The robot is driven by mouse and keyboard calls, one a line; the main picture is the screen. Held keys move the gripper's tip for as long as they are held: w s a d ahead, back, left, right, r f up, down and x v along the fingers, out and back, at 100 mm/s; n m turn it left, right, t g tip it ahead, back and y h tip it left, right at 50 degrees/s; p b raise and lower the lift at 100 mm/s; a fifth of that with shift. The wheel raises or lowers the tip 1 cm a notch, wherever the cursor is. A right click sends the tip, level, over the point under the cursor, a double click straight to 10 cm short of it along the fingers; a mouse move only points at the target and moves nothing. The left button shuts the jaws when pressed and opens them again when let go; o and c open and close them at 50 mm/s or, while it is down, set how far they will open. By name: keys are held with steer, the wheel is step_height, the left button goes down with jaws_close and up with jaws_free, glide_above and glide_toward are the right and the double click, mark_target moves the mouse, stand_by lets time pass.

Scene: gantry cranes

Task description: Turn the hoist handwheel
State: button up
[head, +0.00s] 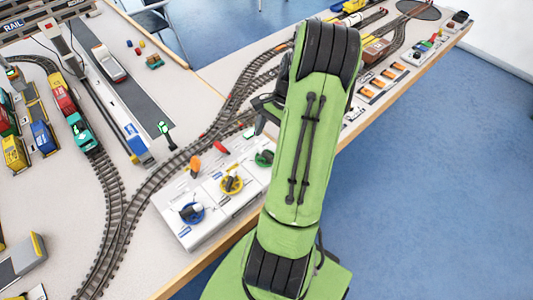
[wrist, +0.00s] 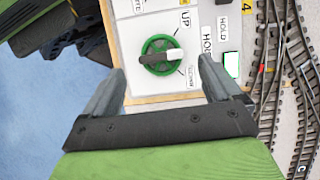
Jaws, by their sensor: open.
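The green handwheel (wrist: 160,54), with a grey and white bar across its middle, sits on a white control panel (wrist: 205,35). An "UP" label is beside it. In the wrist view it lies between and beyond the two fingertips of my gripper (wrist: 161,72), which is open and empty. No contact with the wheel shows. In the head view the green handwheel (head: 265,158) is at the panel's right end, partly behind my arm. My gripper is mostly hidden there by my green arm.
The same panel carries a yellow handwheel (head: 231,184) and a blue handwheel (head: 192,212), plus an orange lever (head: 195,163) and a red lever (head: 221,147). Model train tracks (head: 150,190) run behind it. Blue floor (head: 440,190) is open to the right.

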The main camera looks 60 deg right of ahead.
mark_target(266, 152)
steer(key=b+x, duration=0.1)
steer(key=x, duration=0.4)
steer(key=shift+c, duration=0.4)
steer(key=shift+r, duration=0.1)
steer(key=c, duration=1)
